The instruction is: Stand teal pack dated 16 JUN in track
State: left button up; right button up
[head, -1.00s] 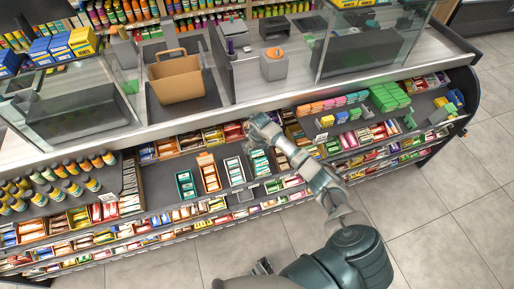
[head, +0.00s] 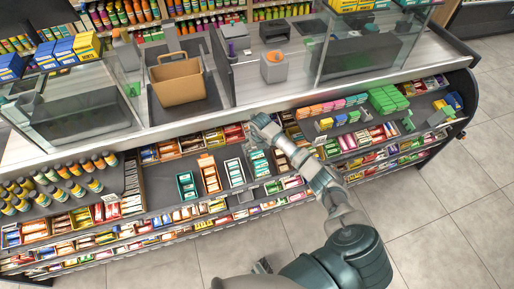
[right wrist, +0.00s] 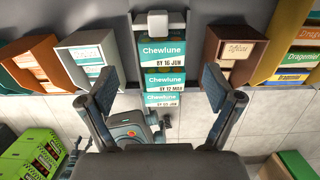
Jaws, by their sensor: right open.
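The teal Chewlune pack marked BY 16 JUN (right wrist: 164,54) is at the top of a column of teal packs in the right wrist view, beside a pale pusher block (right wrist: 158,23). Below it are teal packs marked BY 12 MAR (right wrist: 164,84) and, it seems, BY 03 JUN (right wrist: 164,99). They sit in a narrow dark track (right wrist: 138,70). My right gripper (right wrist: 160,88) is open and empty, one finger to each side of the column, apart from the packs. In the head view it hangs over the shelf (head: 258,138).
A brown box (right wrist: 232,52) and a yellow box (right wrist: 283,65) stand right. Green packs (right wrist: 35,155) lie lower left. A tan basket (head: 178,84) is on the counter above.

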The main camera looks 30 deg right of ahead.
dwell(0.3)
notch_tip(320, 180, up, 12)
jog(key=s, duration=0.2)
jog(key=shift+a+f, duration=0.15)
